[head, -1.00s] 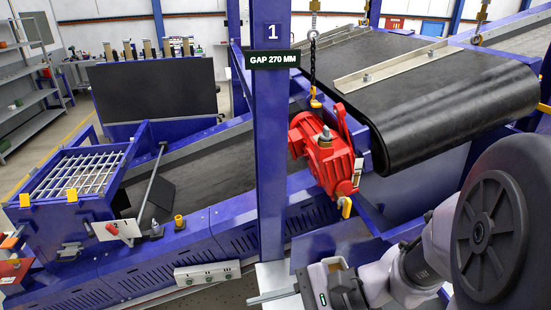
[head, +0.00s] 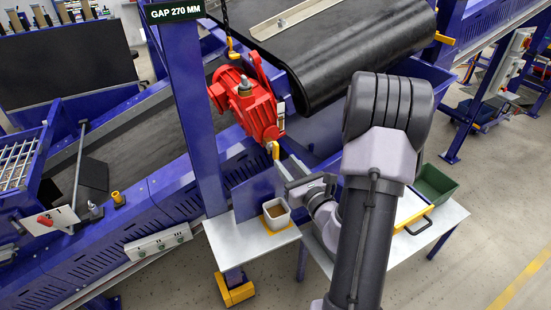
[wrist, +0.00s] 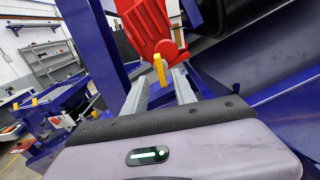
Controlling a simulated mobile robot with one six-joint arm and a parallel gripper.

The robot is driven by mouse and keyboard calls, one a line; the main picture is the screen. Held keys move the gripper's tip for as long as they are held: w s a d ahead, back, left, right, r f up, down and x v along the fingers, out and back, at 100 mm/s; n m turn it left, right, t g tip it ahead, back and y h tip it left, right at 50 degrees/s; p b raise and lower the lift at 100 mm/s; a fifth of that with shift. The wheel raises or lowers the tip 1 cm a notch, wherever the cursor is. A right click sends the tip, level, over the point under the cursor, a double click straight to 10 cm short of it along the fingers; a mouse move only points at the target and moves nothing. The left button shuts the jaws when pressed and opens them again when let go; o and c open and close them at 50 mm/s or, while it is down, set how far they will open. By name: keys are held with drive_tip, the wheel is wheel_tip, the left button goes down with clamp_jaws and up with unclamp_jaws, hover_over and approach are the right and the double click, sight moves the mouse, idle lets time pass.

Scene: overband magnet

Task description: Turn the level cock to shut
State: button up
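The red gear unit (head: 250,108) hangs by the blue frame, and a short yellow lever (head: 276,150), which looks like the level cock's handle, points down from its lower right corner. In the wrist view the yellow lever (wrist: 160,69) hangs roughly upright below the red housing (wrist: 150,28). My gripper (wrist: 159,82) is open, its two pale fingers reaching forward with the lever showing between their tips. In the head view my gripper (head: 284,166) is just below and right of the lever. I cannot tell whether either finger touches it.
A white container (head: 276,217) with brown contents stands on a small grey table below. A green bin (head: 434,186) sits on the table to the right. A blue upright post (head: 190,110) stands left of the red unit, and a black belt (head: 335,65) runs close behind it.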

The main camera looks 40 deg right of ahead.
sight(278, 152)
drive_tip(key=x, duration=0.7)
drive_tip(key=shift+w+r, duration=0.1)
drive_tip(key=shift+w, duration=0.1)
